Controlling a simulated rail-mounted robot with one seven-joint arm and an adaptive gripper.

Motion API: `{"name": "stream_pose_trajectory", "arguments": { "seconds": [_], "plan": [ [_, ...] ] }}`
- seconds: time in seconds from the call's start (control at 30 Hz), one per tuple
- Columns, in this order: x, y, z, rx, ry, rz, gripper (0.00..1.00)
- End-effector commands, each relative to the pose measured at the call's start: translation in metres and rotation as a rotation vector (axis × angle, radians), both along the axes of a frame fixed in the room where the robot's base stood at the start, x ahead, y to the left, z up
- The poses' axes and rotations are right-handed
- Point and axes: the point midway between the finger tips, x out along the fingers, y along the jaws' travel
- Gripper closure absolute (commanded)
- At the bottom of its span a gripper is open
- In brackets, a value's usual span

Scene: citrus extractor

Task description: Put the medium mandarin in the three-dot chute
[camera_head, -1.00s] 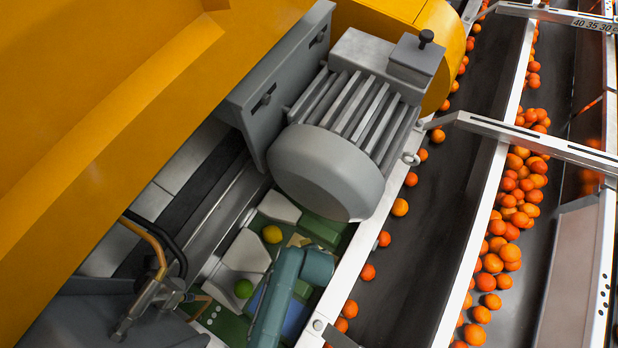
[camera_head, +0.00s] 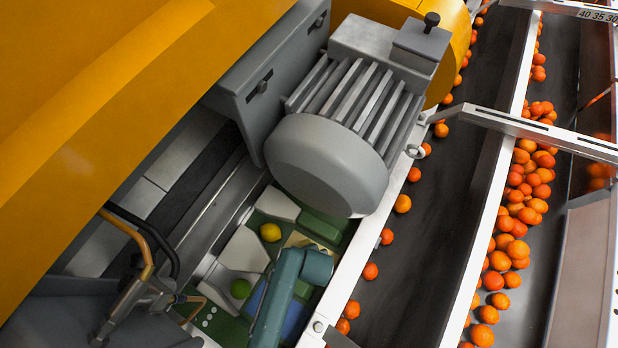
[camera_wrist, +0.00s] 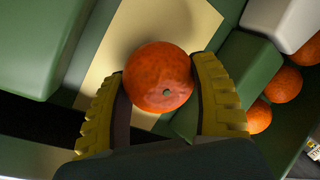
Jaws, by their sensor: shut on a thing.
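In the wrist view an orange mandarin (camera_wrist: 158,78) sits between the two yellow ribbed fingers of my gripper (camera_wrist: 160,100), which is shut on it. A cream panel (camera_wrist: 125,35) lies behind the fruit, with green blocks on both sides. Whether the fruit touches the panel is unclear. More orange fruits (camera_wrist: 283,84) lie at the right, partly behind a green block; I cannot tell their sizes for sure. In the head view my teal arm covers the gripper and the held fruit. Small pale dots (camera_head: 208,318) mark a green surface at the lower left; I cannot count them surely.
A yellow fruit (camera_head: 270,232) and a green fruit (camera_head: 241,288) lie among pale wedge-shaped dividers (camera_head: 243,250). A large grey motor (camera_head: 330,165) overhangs this area. A white rail (camera_head: 345,285) separates it from a dark conveyor (camera_head: 425,240) carrying scattered oranges.

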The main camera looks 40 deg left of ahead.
Motion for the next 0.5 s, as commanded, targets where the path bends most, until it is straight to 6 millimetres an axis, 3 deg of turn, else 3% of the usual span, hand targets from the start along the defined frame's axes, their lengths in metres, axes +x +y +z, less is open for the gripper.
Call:
{"name": "stream_pose_trajectory", "arguments": {
  "seconds": [0.5],
  "plan": [
    [0.0,0.0,-0.014,0.0,0.0,0.0,0.76]
  ]
}}
